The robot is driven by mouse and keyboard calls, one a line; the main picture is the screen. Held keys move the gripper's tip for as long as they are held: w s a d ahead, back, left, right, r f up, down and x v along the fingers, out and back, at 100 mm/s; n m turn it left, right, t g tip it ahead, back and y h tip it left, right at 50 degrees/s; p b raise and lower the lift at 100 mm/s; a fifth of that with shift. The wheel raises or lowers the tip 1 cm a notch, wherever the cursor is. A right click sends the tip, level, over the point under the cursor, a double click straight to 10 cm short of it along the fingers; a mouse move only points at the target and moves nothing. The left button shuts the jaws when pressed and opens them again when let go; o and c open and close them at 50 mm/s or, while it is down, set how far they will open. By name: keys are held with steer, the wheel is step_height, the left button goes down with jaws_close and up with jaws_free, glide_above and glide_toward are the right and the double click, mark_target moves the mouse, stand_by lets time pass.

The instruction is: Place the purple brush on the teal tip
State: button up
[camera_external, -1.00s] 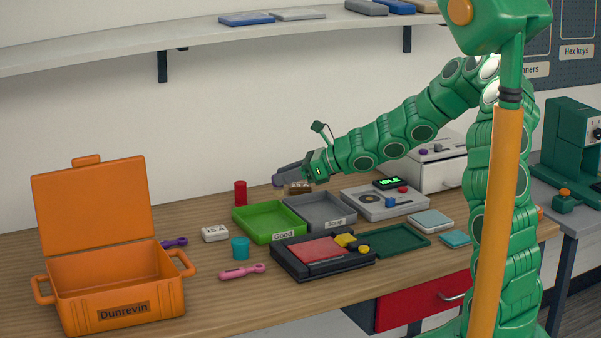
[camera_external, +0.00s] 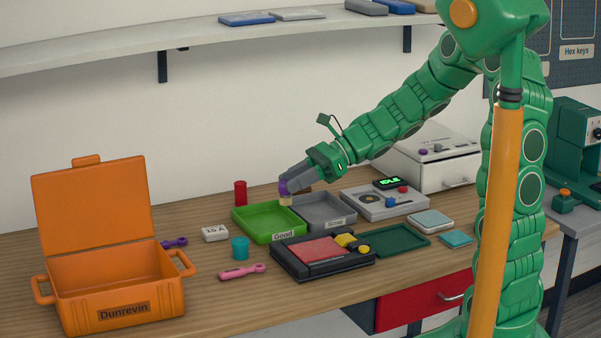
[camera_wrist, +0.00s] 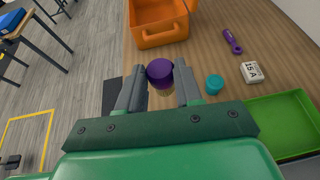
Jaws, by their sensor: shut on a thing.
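The purple brush (camera_external: 284,187) is a short purple cylinder with a tan lower end. My gripper (camera_external: 295,182) is shut on it and holds it near the back edges of the green and grey trays. In the wrist view the brush (camera_wrist: 160,71) sits between the two grey fingers of my gripper (camera_wrist: 159,88), with its tan part below the purple. The teal tip (camera_external: 240,248) is a short teal cylinder standing upright on the bench, left of the black fixture. In the wrist view the teal tip (camera_wrist: 215,84) is right of the brush, apart from it.
The green tray (camera_external: 270,235) lies between the brush and the teal tip. A red cylinder (camera_external: 240,191), a white 15 A block (camera_external: 215,234), a pink wrench (camera_external: 243,271) and a purple wrench (camera_external: 174,242) are nearby. An open orange case (camera_external: 115,290) stands left.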

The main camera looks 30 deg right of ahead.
steer(key=w+a+f, duration=0.2)
steer(key=w+f, duration=0.1)
steer(key=w, duration=0.1)
steer(key=w+a+f, duration=0.2)
steer(key=w+f, duration=0.1)
steer(key=w, duration=0.1)
steer(key=w+a+f, duration=0.2)
steer(key=w+f, duration=0.1)
steer(key=w, duration=0.1)
steer(key=shift+a+f, duration=0.15)
steer(key=shift+f, duration=1.75)
steer(key=shift+f, duration=0.15)
steer(key=o, duration=1)
